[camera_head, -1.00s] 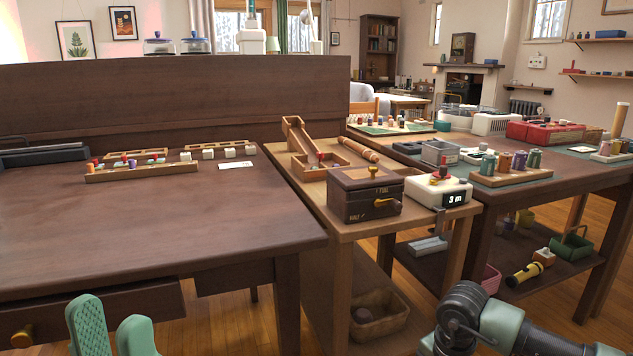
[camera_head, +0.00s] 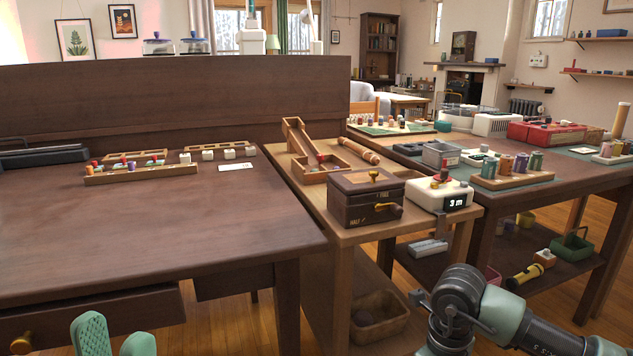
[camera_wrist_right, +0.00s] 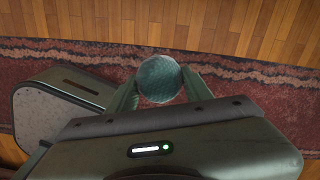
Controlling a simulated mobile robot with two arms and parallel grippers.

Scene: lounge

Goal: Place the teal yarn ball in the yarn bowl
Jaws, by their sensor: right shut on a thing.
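The teal yarn ball (camera_wrist_right: 159,79) shows in the right wrist view, held between the two green fingers of my right gripper (camera_wrist_right: 160,84). A floor and a patterned rug lie below it in that view. In the head view my left gripper (camera_head: 114,336) is at the bottom left edge, its two green fingers apart with nothing seen between them. My right gripper and the ball are out of the head view; only my right arm shows at the lower right. I cannot make out a yarn bowl for certain.
A dark desk (camera_head: 130,230) fills the left, its front surface clear. A wooden side table beside it bears a dark crank box (camera_head: 366,196) and a white device (camera_head: 439,194). A wooden bin (camera_head: 380,328) with a round dark thing stands below. A crowded workbench (camera_head: 540,195) is at right.

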